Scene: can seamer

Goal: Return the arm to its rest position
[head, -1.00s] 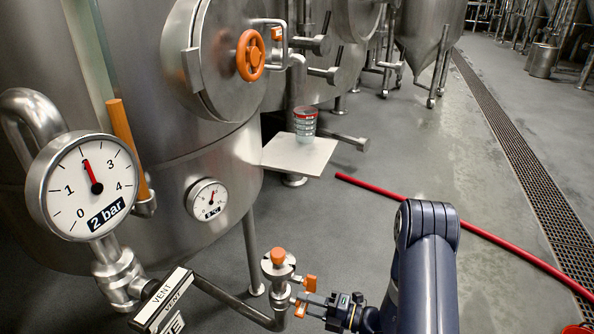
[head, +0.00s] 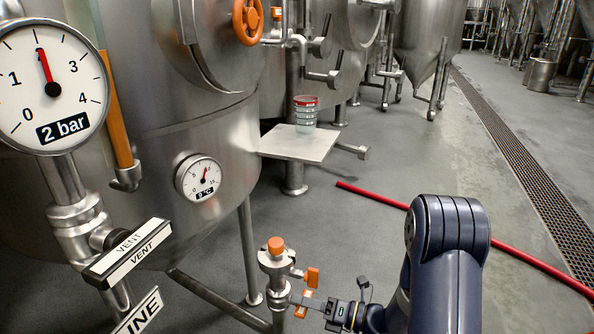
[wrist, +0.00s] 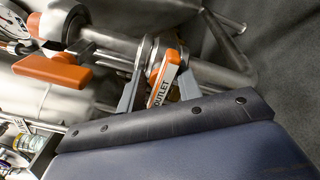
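My gripper (head: 302,300) is low in the middle of the head view, beside a small valve with orange handles (head: 312,277). My dark blue arm bends down to it from the right. In the wrist view my gripper (wrist: 160,84) has its two grey fingers apart. An orange handle marked OUTLET (wrist: 164,78) shows between them, with a gap on its left side. I cannot tell whether the right finger touches it. My blue arm link fills the lower part of the wrist view.
A large gauge (head: 52,90) and a VENT lever (head: 128,250) stand at the left. A steel tank (head: 170,140) is behind the valve. A cup (head: 305,115) stands on a pale shelf (head: 290,143). A red hose (head: 480,238) crosses the open floor at the right.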

